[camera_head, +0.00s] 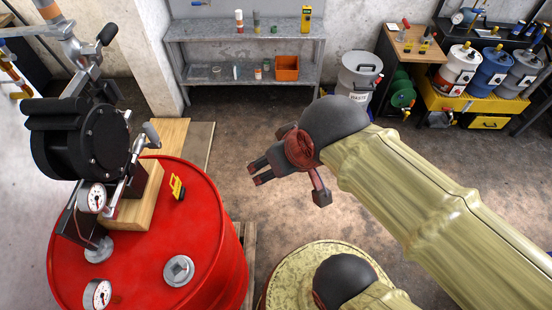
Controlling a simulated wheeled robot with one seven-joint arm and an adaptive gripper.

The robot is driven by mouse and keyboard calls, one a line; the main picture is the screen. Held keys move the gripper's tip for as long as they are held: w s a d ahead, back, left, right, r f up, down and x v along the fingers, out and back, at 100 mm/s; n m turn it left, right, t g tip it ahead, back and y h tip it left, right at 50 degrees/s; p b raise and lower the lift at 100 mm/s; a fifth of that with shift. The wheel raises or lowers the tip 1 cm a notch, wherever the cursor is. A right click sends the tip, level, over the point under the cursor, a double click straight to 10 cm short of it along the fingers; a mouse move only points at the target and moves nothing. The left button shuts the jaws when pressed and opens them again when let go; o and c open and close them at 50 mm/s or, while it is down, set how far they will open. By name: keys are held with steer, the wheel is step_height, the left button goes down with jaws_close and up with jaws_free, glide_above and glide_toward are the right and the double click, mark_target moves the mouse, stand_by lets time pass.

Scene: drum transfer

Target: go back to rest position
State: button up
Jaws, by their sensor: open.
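My gripper (284,188) is at the end of my arm, which reaches in from the right of the head view. Its dark fingers are spread apart with nothing between them. It hangs over the floor to the right of the red drum (220,240) and touches nothing. The red drum stands at the lower left and carries a black pump (82,138) on a wooden block (136,205), with gauges and a grey cap (179,270) on its lid. The yellowish round top (290,272) at the bottom centre is partly hidden by my arm.
A grey metal shelf (247,83) with small bottles and an orange bin (287,68) stands at the back wall. A grey waste can (358,75) and a yellow rack (480,102) with small drums stand at the right. Floor behind my gripper is clear.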

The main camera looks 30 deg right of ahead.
steer(key=shift+f, duration=0.1)
step_height(320, 180, down, 14)
steer(key=b, duration=1.3)
steer(key=shift+r+b, duration=0.25)
steer(key=shift+b, duration=0.05)
